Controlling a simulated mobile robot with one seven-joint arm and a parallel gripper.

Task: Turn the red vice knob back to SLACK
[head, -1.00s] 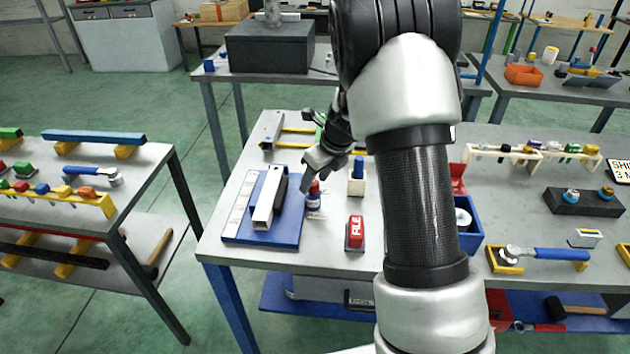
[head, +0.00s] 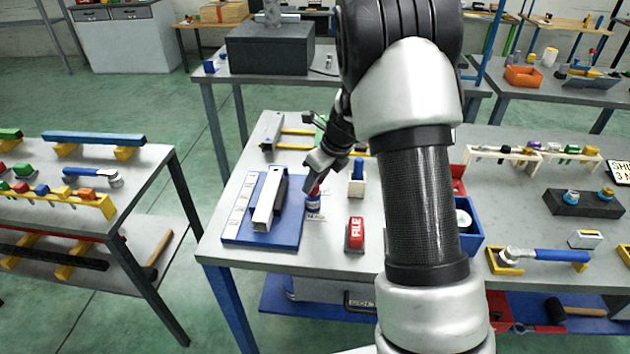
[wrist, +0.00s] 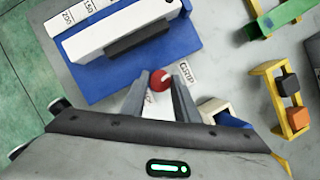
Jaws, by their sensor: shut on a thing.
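The red vice knob (wrist: 160,80) sits between the fingertips of my gripper (wrist: 160,92) in the wrist view, at the edge of the blue vice base (wrist: 110,90). My gripper is shut on the knob. A GRIP label (wrist: 188,73) lies right of the knob in the wrist view. I cannot see a SLACK label; the fingers may cover it.
A white bar (head: 266,205) and dark jaw stand on the blue base. A red FILE block (head: 355,234) and a wooden holder with a blue peg (head: 357,187) stand close on the right. The bench's front left corner is clear.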

